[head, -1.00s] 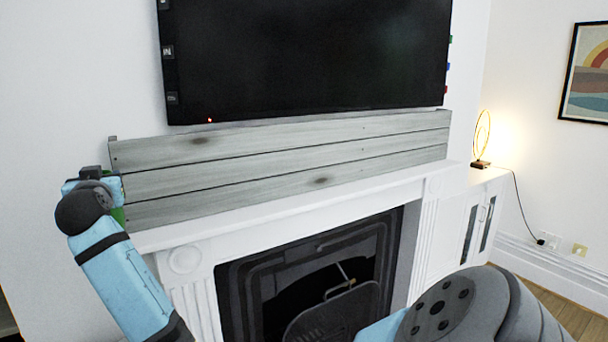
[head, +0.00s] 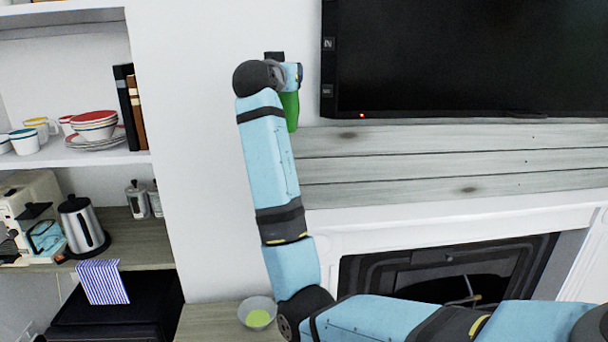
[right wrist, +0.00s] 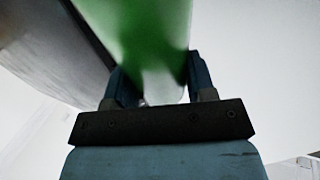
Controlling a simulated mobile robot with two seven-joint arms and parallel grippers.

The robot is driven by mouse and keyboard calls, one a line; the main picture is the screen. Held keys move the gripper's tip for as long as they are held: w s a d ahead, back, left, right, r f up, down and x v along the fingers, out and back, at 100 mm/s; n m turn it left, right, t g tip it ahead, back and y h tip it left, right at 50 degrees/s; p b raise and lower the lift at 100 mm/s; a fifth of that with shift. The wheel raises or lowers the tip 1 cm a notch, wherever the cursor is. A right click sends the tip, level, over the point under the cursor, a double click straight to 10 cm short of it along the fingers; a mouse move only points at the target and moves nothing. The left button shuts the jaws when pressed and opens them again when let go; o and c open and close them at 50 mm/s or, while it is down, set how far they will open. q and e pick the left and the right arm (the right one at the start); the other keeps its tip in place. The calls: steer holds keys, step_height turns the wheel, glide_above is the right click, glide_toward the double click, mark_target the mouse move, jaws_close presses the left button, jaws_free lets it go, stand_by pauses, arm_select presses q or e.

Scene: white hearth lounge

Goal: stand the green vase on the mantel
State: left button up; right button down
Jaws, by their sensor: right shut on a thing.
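The green vase (head: 290,111) shows in part beneath my right gripper (head: 288,74), in the head view. My right gripper is shut on it and holds it up near the left end of the mantel (head: 400,165), a grey planked band above the white fire surround. The vase's lower end appears above the white ledge, against the wall and the plank end. My wrist and forearm hide some of it. In the right wrist view the vase (right wrist: 145,40) is a blurred green shape between the fingers (right wrist: 160,85). My left gripper is not in view.
A black television (head: 460,60) hangs just above the mantel. The planks look bare. Shelves at the left hold bowls (head: 95,125), books (head: 130,105) and a kettle (head: 83,225). A grey bowl (head: 257,312) stands on a low wooden surface below my arm.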

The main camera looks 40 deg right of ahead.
step_height(320, 180, down, 24)
steer(key=p, duration=0.2)
steer(key=shift+f, duration=0.25)
steer(key=shift+d, duration=0.1)
steer(key=shift+f, duration=0.15)
steer(key=shift+c, duration=2.3)
jaws_free()
